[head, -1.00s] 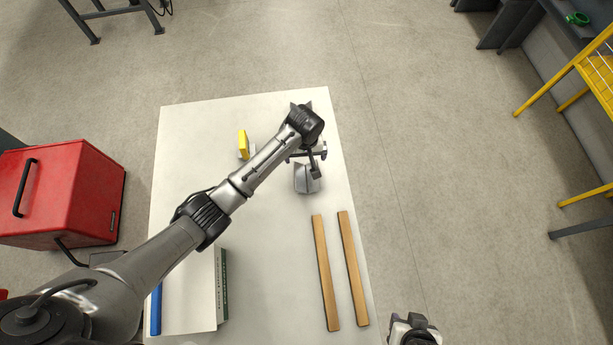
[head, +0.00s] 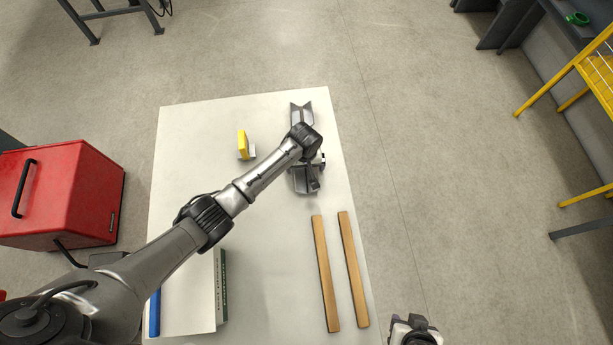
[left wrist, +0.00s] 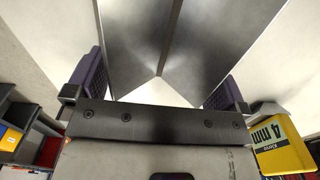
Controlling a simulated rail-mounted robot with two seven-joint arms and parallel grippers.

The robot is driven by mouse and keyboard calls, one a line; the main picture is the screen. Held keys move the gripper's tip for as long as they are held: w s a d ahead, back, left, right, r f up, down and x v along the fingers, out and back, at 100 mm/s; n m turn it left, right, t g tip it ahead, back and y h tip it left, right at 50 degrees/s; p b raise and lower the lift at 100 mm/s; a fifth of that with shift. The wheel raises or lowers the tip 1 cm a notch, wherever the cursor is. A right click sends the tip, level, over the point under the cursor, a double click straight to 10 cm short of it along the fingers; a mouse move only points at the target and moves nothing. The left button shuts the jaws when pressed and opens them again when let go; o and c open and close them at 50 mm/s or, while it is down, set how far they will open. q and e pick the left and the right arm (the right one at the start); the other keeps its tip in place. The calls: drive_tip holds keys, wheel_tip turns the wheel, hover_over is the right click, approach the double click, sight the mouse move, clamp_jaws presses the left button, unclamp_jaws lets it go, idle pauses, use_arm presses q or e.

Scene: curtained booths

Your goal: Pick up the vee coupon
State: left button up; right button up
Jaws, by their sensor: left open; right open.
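My right gripper (head: 413,333) is open at the bottom edge, off the table.
A yellow block (head: 243,144) stands left of the metal pieces; a yellow "4 mm" label shows in the left wrist view (left wrist: 280,145). Two wooden strips (head: 326,275) lie near right. A white binder or box (head: 190,300) lies near left. A red cabinet (head: 60,195) stands left.

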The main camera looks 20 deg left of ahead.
use_arm(q)
drive_tip(key=shift+r, duration=0.1)
drive_tip(key=c, duration=1.1)
drive_tip(key=shift+o, duration=0.2)
